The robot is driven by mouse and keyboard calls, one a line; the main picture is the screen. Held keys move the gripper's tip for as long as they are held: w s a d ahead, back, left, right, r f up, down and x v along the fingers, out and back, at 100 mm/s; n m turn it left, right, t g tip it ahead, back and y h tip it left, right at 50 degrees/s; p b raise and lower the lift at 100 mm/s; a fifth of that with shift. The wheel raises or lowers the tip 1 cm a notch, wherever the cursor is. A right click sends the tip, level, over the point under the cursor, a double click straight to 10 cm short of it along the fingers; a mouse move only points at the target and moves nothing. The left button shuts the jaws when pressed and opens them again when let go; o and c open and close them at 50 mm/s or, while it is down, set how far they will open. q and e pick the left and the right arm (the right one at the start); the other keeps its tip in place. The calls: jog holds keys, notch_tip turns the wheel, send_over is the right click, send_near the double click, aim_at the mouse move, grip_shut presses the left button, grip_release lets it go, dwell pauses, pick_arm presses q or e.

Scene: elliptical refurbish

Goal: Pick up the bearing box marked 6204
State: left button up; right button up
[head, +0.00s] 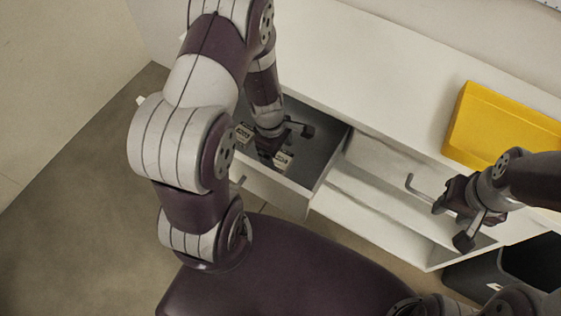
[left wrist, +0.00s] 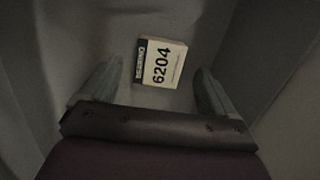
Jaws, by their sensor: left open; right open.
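The bearing box marked 6204 (left wrist: 160,62) is a small white box with a dark label band, lying in the open grey drawer (head: 325,140). In the left wrist view it lies between and ahead of my left gripper's two fingers (left wrist: 160,72), with a gap on each side. In the head view my left gripper (head: 286,143) reaches down into the drawer, open and empty, beside a light box (head: 284,160) partly hidden by it. A second labelled box (head: 243,132) lies further left, its number hard to read. My right gripper (head: 451,222) is open and empty outside the drawer.
The drawer is pulled out of a white cabinet (head: 390,75), and its walls surround my left gripper. A yellow container (head: 500,125) is on the cabinet top at the right. A black bin (head: 530,262) is at the lower right. Bare floor (head: 95,210) shows at the left.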

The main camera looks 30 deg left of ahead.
pick_arm(q)
notch_tip(320, 180, down, 2)
jog(key=shift+w+d+f, duration=0.1)
jog(key=shift+d, duration=0.05)
jog(key=c, duration=1.2)
